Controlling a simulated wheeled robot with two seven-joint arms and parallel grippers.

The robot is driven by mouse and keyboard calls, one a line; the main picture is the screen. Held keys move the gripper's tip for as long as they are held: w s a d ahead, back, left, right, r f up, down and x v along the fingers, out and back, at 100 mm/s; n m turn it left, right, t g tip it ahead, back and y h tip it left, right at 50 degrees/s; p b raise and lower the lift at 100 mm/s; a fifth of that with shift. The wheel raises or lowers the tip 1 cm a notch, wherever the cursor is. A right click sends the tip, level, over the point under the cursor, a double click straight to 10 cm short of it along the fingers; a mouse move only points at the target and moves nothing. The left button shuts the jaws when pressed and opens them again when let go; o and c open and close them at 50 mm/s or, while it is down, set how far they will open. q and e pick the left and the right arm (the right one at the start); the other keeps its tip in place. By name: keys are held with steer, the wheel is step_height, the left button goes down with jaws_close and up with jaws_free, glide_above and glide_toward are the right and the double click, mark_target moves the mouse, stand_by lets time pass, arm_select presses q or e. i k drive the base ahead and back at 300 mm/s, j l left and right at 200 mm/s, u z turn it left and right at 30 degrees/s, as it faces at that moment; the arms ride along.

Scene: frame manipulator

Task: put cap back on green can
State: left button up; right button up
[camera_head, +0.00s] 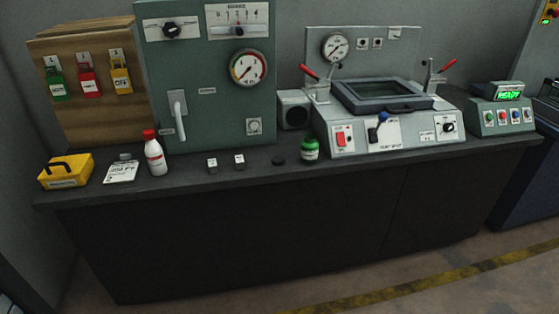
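A small green can (310,151) stands upright on the dark bench top, near the front edge and in front of the grey frame machine. A flat dark round piece, which looks like the cap (278,161), lies on the bench just left of the can and apart from it. The can's top looks green and whitish; its opening is too small to make out. Neither of my grippers shows in the head view.
Two small blocks (226,162) lie left of the dark piece. The machine (385,128) with red-handled clamps stands behind the can.

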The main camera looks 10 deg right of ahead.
mark_target(309, 146)
steer(key=i+j+z, duration=0.35)
steer(key=i, duration=0.45)
steer(key=i+j+z, duration=0.3)
steer(key=i+j, duration=0.4)
steer(key=j, duration=0.1)
